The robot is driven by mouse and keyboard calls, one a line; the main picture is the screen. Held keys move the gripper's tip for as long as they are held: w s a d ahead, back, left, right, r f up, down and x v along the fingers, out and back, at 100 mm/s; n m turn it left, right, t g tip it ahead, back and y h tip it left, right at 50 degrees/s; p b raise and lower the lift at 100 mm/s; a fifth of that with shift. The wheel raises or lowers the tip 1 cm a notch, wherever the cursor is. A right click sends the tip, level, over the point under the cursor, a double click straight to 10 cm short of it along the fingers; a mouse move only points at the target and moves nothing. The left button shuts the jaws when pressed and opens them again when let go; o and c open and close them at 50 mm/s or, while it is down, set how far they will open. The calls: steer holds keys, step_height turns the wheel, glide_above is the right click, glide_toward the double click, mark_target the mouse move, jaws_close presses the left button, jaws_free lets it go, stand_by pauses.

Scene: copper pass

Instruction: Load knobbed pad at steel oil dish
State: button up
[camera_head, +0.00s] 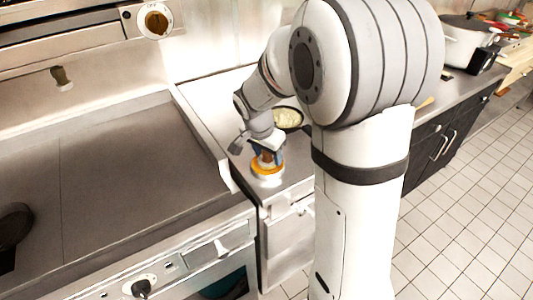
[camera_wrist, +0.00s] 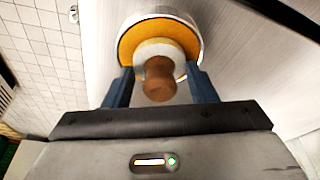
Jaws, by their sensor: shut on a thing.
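The knobbed pad has a brown knob (camera_wrist: 159,80) and a pale round pad body (camera_wrist: 158,52). My gripper (camera_wrist: 158,88) is shut on the knobbed pad, with a blue finger on either side of it. The pad is over the steel oil dish (camera_wrist: 203,45), whose orange-yellow inside shows around it. The wrist view does not show clearly whether the pad touches the oil. In the head view the dish (camera_head: 268,177) stands on the steel counter near its front edge, and my gripper (camera_head: 267,160) reaches down to it. The pad is mostly hidden there.
A wide flat griddle (camera_head: 130,165) with a raised side wall lies to the left of the dish. A dark round pan (camera_head: 288,118) with pale contents stands behind my gripper. A large pot (camera_head: 468,42) is far right. Tiled floor (camera_head: 455,230) lies open at the right.

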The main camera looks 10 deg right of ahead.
stand_by(0.4)
steer(key=shift+r+p, duration=2)
steer(key=shift+r, duration=1.5)
steer(key=shift+f, duration=0.1)
steer(key=w+f+n, duration=0.1)
steer(key=w+n, duration=0.1)
steer(key=w+f+n+y, duration=0.1)
steer(key=w+f+n, duration=0.1)
steer(key=w, duration=0.1)
steer(key=w+f+n, duration=0.2)
steer(key=shift+w+n+t+y, duration=0.3)
steer(key=shift+t, duration=0.1)
